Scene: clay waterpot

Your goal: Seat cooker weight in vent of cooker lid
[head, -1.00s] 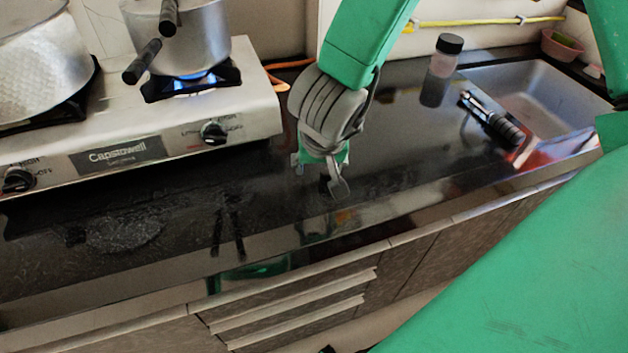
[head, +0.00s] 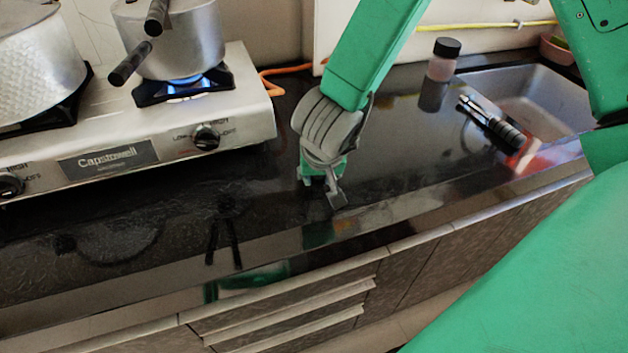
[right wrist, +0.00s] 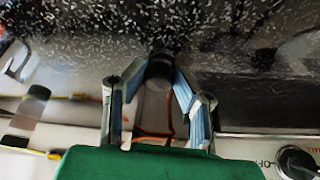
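My right gripper (head: 328,190) points down low over the dark counter, right of the stove. In the right wrist view, its blue-padded fingers (right wrist: 160,75) close in on a small dark round piece, apparently the cooker weight (right wrist: 160,66), which sits between the fingertips. In the head view the fingers hide that piece. A metal cooker (head: 185,45) with black handles stands on the lit right burner. Its top is cut off by the frame edge, so the lid's vent does not show. My left gripper is not in view.
A hammered metal pot (head: 38,65) stands on the stove (head: 225,108) at left. A black-capped jar (head: 442,62) and a black flashlight (head: 490,122) are near the sink (head: 535,100). An orange hose (head: 275,82) runs behind the stove. The counter (head: 150,215) in front is clear.

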